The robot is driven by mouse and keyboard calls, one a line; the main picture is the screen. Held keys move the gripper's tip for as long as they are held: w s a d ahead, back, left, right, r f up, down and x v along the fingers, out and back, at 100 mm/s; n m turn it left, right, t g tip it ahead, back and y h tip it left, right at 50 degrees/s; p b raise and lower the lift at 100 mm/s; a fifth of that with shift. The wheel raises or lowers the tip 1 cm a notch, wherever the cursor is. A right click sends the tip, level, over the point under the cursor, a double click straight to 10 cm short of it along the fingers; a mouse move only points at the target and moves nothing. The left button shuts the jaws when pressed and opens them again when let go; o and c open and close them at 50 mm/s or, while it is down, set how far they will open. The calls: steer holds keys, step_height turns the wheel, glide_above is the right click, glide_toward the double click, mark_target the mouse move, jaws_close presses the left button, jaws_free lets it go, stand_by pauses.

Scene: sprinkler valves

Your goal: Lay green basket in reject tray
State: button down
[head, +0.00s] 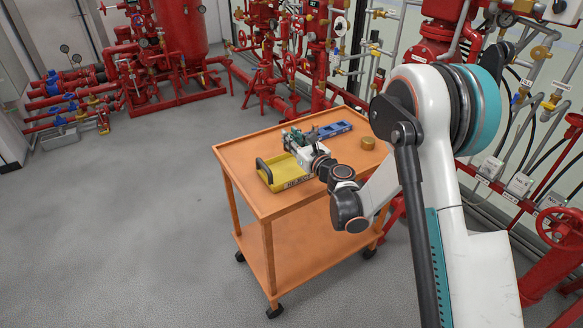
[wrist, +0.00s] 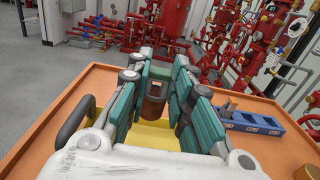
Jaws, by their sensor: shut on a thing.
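My gripper (head: 296,138) is over the orange cart, at the back of a yellow tray (head: 272,184) with a dark handle. The tray's side label is too small to read.
The orange cart top (head: 262,145) also carries a blue tray (head: 334,129) at the back, with grey things at its left end, and a round brass-coloured piece (head: 368,143) at right. Red pipework (head: 285,60) stands behind the cart. The floor at left is clear.

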step_height(320, 180, down, 9)
steer(key=b, duration=0.3)
steer(key=shift+f, duration=0.2)
steer(key=shift+f, duration=0.1)
steer(key=c, duration=1.4)
jaws_free()
